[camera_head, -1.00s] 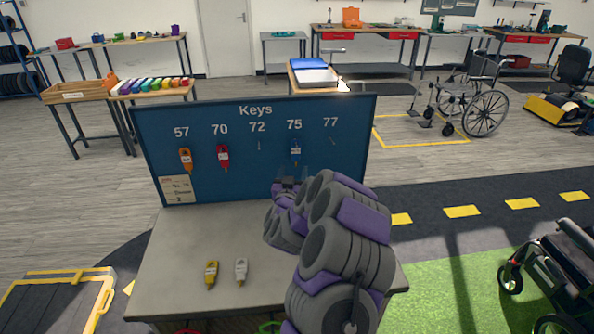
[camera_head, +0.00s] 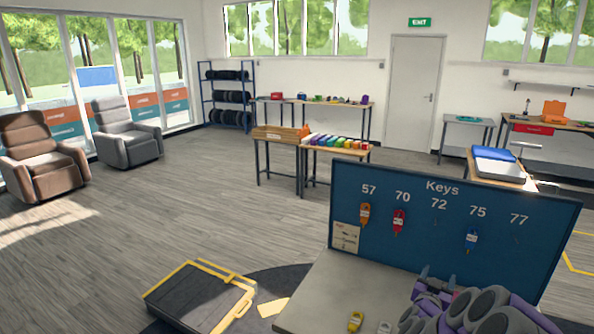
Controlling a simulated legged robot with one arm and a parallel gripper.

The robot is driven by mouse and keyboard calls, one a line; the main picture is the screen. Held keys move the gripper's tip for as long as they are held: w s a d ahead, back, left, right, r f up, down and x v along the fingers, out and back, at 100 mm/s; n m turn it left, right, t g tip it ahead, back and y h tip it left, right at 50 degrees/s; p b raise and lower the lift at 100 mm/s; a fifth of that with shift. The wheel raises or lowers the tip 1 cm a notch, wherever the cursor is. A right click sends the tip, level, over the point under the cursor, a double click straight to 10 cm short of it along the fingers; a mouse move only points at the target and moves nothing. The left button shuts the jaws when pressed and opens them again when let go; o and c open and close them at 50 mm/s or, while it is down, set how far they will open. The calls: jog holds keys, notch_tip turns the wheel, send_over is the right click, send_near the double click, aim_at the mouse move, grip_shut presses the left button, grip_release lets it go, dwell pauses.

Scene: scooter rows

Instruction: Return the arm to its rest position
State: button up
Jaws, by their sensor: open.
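My arm (camera_head: 490,312) shows at the bottom right, in front of the key board. My gripper (camera_head: 438,278) is at its far end, low before the board, with its two fingertips apart and nothing seen between them. The blue key board (camera_head: 400,252) stands upright at the back of a grey table (camera_head: 325,290). No tag hangs under 72 or 77. A yellow tag (camera_head: 355,321) and a pale tag (camera_head: 385,327) lie on the table, partly cut off.
A dark yellow-edged platform (camera_head: 195,298) lies on the floor left of the table. Open wooden floor (camera_head: 200,215) spreads to the left. Two armchairs (camera_head: 127,135) stand by the windows. A table with coloured items (camera_head: 338,142) stands behind the board.

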jog(key=w+a+r+n+y, duration=0.15)
jog(key=a+y, duration=0.25)
jog(key=a, duration=0.5)
jog(key=a+r+n+y, duration=0.25)
jog(key=a+y, duration=0.25)
jog(key=a, duration=0.4)
jog(key=s+a+n+g+y, duration=0.3)
jog(key=s+a+y, duration=0.1)
jog(key=s+a, duration=0.5)
jog(key=s+a+r+g, duration=0.1)
jog(key=s+g, duration=0.5)
jog(key=s, duration=1.3)
jog(key=s+a+r+n+g+h, duration=0.1)
jog(key=s+a+g, duration=0.2)
jog(key=s, duration=1.7)
jog(key=g, duration=0.3)
jog(key=shift+a+g, duration=0.15)
jog(key=shift+g, duration=0.15)
